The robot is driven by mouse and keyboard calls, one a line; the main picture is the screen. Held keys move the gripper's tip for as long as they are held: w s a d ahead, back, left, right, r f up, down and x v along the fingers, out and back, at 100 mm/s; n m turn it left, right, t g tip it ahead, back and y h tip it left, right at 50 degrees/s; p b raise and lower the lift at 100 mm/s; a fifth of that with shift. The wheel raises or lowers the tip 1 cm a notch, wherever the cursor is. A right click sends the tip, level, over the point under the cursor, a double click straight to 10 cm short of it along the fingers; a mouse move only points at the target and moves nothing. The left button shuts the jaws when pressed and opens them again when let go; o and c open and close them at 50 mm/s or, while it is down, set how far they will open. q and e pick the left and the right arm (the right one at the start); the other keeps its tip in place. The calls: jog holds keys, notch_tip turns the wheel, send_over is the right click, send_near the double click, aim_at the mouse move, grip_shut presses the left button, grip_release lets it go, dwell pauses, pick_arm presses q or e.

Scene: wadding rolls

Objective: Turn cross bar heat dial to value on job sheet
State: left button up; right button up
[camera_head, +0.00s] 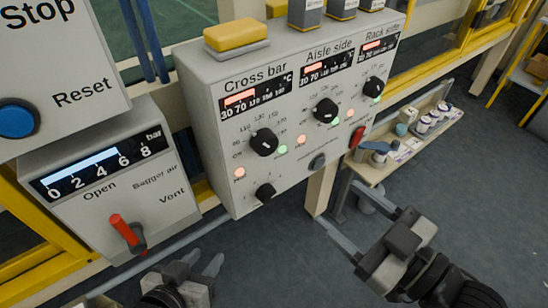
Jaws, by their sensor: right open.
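The cross bar heat dial (264,142) is a round black knob with a white pointer mark, on the grey panel under the label "Cross bar". Printed numbers ring it, and a red-lit display (250,100) sits above it. My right gripper (338,207) is open and empty, below and right of the panel, apart from the dial. My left gripper (205,258) is at the bottom edge, below the panel, with its fingers apart and nothing seen between them. No job sheet can be made out.
Similar dials for Aisle side (325,110) and Rack side (374,87) are to the right. A smaller black knob (265,193) and a red switch (357,137) are lower. A bagger air box with a red lever (122,230) stands left. A shelf (375,172) with small containers is right.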

aim_at(271, 148)
jog(key=p+x, duration=0.1)
jog(key=x, duration=1.4)
jog(key=shift+w+a+r, duration=0.15)
jog(key=shift+w+a, duration=0.1)
jog(key=shift+a, duration=0.1)
jog(key=c, duration=1)
